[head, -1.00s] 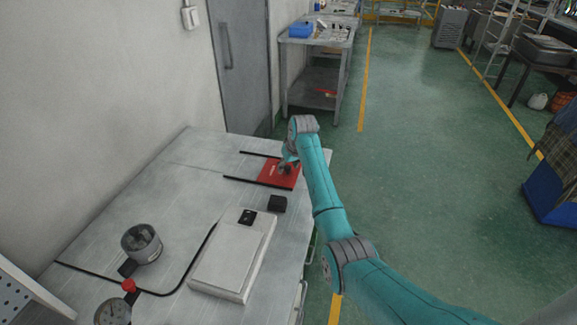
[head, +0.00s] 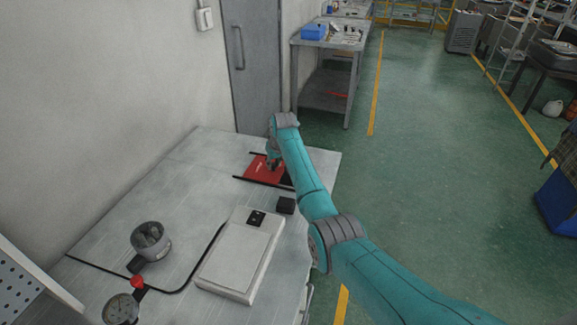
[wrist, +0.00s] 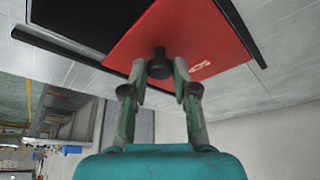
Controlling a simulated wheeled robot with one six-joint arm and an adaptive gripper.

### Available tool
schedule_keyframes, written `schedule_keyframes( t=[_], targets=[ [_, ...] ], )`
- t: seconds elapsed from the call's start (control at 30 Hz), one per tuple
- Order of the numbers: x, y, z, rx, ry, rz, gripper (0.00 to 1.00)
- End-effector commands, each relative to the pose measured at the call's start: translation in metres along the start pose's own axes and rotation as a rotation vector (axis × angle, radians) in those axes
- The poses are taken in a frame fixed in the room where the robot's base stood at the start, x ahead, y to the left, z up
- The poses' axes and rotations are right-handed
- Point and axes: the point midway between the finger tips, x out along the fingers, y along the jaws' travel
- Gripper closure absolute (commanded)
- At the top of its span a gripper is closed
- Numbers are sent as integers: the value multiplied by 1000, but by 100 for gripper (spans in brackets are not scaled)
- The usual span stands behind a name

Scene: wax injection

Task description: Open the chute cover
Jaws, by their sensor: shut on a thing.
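The chute cover is a flat red plate (head: 257,167) on the metal table top, between two black rails. In the wrist view the red cover (wrist: 200,38) has a dark knob (wrist: 160,66) near its edge. My gripper (wrist: 160,75) has its two fingers closed around this knob. A dark opening (wrist: 95,22) shows beside the cover, and in the head view it lies to the right of the red plate.
A white flat box (head: 238,262) and a small black block (head: 286,205) stand nearer on the table. The wall borders the table's left side.

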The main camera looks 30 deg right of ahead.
Motion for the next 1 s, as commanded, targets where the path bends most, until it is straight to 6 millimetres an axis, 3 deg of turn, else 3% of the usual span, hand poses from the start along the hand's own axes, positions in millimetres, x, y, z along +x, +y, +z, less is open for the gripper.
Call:
schedule_keyframes(
  t=[0.23, 0.6, 0.63, 0.7, 1.0],
  targets=[
    [8, -18, -17, 1, 0, 3, 100],
    [9, -20, -18, 2, -1, 2, 100],
    [9, -20, -18, 2, -1, 2, 64],
    [9, -20, -18, 2, -1, 2, 47],
    [8, -20, -18, 1, 0, 2, 47]
  ],
)
